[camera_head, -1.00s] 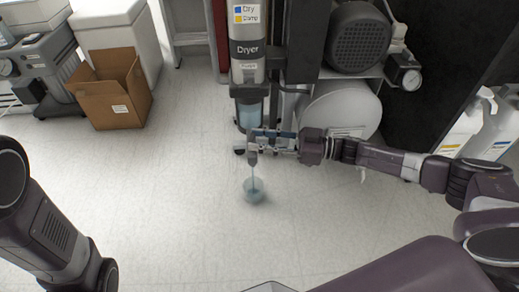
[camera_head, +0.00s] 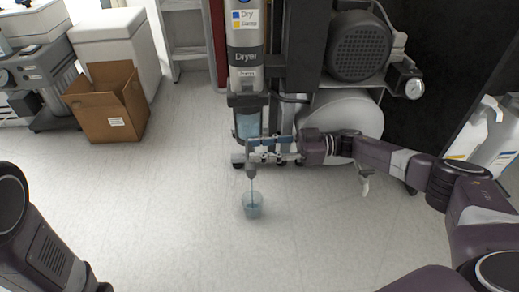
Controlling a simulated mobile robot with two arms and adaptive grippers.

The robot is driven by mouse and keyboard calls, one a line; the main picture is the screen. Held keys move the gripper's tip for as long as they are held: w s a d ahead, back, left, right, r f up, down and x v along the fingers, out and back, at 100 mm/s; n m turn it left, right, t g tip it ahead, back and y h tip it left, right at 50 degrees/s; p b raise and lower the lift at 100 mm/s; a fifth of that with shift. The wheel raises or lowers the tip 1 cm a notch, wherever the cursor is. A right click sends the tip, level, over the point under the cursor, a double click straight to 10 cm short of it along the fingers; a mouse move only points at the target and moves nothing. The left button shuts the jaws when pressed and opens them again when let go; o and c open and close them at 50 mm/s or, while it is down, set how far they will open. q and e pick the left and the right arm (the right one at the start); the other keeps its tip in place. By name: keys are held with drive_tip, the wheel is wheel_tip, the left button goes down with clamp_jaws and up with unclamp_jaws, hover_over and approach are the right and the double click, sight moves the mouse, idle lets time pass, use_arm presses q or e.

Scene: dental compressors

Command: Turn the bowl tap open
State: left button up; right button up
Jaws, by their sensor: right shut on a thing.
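The dryer (camera_head: 246,58) is a grey upright cylinder with a clear bowl (camera_head: 248,125) of bluish liquid at its lower end. The bowl tap (camera_head: 251,172) is a small grey piece below the bowl, partly hidden by my right gripper. My right gripper (camera_head: 257,152) comes in from the right and is shut on the tap. A thin stream of liquid falls from the tap into a clear cup (camera_head: 252,206) on the floor, which holds some liquid. My left arm shows at the lower left, but its gripper is out of view.
A white tank (camera_head: 345,113) and a dark motor (camera_head: 359,46) stand right of the dryer, with a pressure gauge (camera_head: 407,79). White jugs (camera_head: 480,135) stand at the far right. An open cardboard box (camera_head: 108,103) sits at the left. The floor between is clear.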

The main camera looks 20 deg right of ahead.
drive_tip(key=o, duration=1.1)
drive_tip(key=shift+a+r, duration=0.15)
drive_tip(key=shift+o, duration=0.3)
